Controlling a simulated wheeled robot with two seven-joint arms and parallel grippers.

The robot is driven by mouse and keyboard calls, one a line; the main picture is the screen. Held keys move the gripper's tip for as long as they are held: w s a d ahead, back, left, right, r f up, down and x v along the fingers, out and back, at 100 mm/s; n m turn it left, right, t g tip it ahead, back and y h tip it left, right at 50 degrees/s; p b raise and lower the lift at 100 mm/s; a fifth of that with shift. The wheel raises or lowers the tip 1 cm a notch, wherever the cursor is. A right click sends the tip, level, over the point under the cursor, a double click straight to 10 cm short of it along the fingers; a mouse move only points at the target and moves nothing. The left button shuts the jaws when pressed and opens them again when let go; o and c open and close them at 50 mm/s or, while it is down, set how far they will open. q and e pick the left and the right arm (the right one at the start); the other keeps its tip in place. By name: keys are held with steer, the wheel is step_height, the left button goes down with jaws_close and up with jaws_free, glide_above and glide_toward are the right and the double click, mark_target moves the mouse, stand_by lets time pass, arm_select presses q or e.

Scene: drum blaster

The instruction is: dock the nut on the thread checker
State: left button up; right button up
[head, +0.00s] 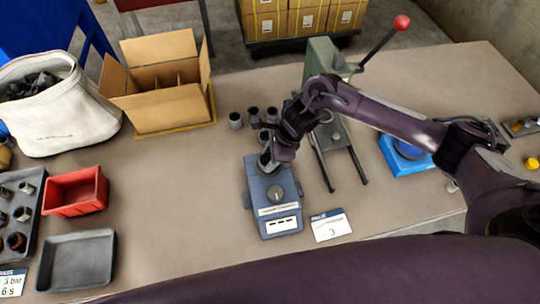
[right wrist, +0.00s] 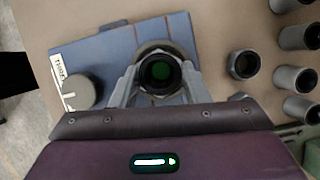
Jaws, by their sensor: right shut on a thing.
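The thread checker (head: 271,208) is a blue-grey box on the table with a round knob (head: 275,193), a label and a small white panel. It also shows in the right wrist view (right wrist: 110,55). My right gripper (head: 272,152) is over its far end. In the right wrist view the gripper (right wrist: 160,82) is shut on a dark grey nut (right wrist: 150,49), one finger on each side. The nut is over the end of the checker away from the label, with green visible in its bore. I cannot tell whether it is seated or just above. My left gripper is out of view.
Several grey nuts (head: 235,120) stand just beyond the checker. A green press (head: 320,62) with a red-knobbed lever is behind my right arm. A white card (head: 329,225) lies beside the checker. A cardboard box (head: 168,108), red bin (head: 75,190) and black tray (head: 77,260) are at left.

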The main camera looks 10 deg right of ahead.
steer(key=shift+f+b, duration=0.5)
steer(key=o, duration=0.8)
steer(key=shift+o, duration=0.2)
steer(key=shift+r, duration=0.1)
steer(key=p+v, duration=0.5)
steer(key=v, duration=0.5)
steer(key=shift+d+r, duration=0.25)
steer(key=shift+r, duration=0.1)
steer(key=shift+s+f, duration=0.1)
steer(key=shift+s, duration=0.1)
